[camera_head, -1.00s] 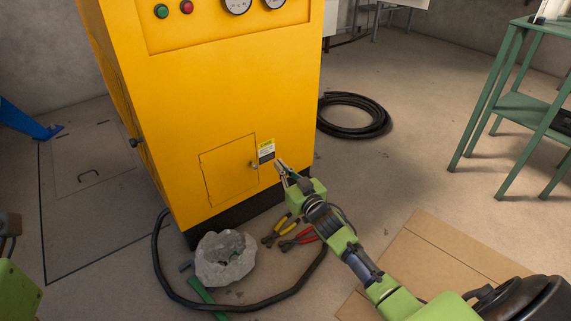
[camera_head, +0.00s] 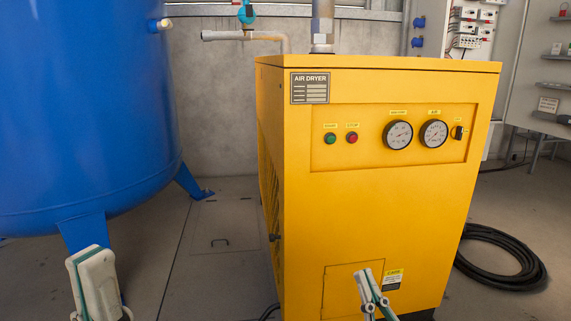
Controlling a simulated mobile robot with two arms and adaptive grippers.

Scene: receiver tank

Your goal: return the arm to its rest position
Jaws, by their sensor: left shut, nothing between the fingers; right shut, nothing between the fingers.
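My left gripper (camera_head: 90,258) shows at the lower left, pointing up, in front of a leg of the blue tank. It is pale with green edges, shut and empty. My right gripper (camera_head: 366,280) shows at the bottom, right of the middle, pointing up in front of the lower door of the yellow air dryer (camera_head: 350,210). It is shut and empty. Most of both arms is below the picture's edge.
The blue tank (camera_head: 80,110) fills the left side, standing on angled legs. A coiled black hose (camera_head: 505,265) lies on the floor right of the dryer. Electrical panels (camera_head: 475,30) are at the back right. A floor hatch (camera_head: 220,225) lies between tank and dryer.

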